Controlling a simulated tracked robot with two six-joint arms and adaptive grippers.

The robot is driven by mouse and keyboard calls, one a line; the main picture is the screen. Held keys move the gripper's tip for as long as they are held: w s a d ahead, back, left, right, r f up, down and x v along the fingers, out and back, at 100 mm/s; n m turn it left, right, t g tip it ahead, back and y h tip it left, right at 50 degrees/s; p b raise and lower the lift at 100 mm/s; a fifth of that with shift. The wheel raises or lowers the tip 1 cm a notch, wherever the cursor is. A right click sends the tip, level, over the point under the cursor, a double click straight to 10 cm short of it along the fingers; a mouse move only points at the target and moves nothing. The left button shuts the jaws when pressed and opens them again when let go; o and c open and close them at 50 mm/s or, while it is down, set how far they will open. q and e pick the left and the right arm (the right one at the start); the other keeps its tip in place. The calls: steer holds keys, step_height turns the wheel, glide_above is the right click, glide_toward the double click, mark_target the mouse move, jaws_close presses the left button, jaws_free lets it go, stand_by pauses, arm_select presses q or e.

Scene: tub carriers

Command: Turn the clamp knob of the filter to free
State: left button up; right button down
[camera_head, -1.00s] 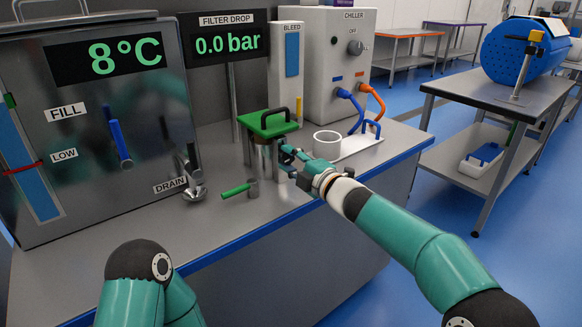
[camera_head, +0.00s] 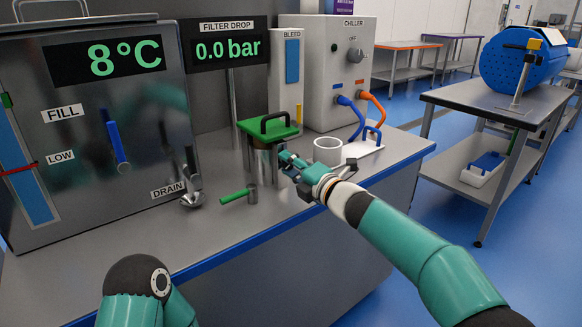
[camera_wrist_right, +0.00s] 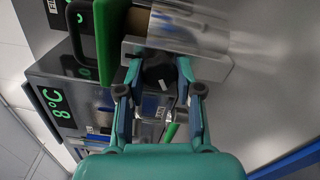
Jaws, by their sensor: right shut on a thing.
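The filter (camera_head: 262,156) stands on the steel bench, with a green lid (camera_head: 268,128) and a black handle on top. My right gripper (camera_head: 287,160) is at the filter's right front side. In the right wrist view the gripper (camera_wrist_right: 160,92) has its fingers on either side of a dark clamp knob (camera_wrist_right: 158,70) and is shut on it. The green lid also shows in the right wrist view (camera_wrist_right: 106,40). My left arm shows at the bottom left; its gripper is out of the picture.
A green-handled valve (camera_head: 238,194) lies left of the filter, near the drain spout (camera_head: 193,198). The chiller (camera_head: 340,70) with blue and orange hoses is behind. The bench front (camera_head: 225,235) is clear.

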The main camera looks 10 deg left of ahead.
steer(key=shift+s+a+f, duration=0.15)
steer(key=shift+a+f, duration=0.1)
steer(key=shift+f, duration=0.2)
steer(key=c, duration=1)
jaws_free()
steer(key=shift+o, duration=1.3)
steer(key=shift+r, duration=0.1)
steer(key=shift+d+r, duration=0.1)
steer(key=shift+r, duration=0.05)
steer(key=shift+d, duration=0.1)
steer(key=shift+v, duration=0.75)
steer(key=v, duration=1)
steer(key=shift+s+d, duration=0.1)
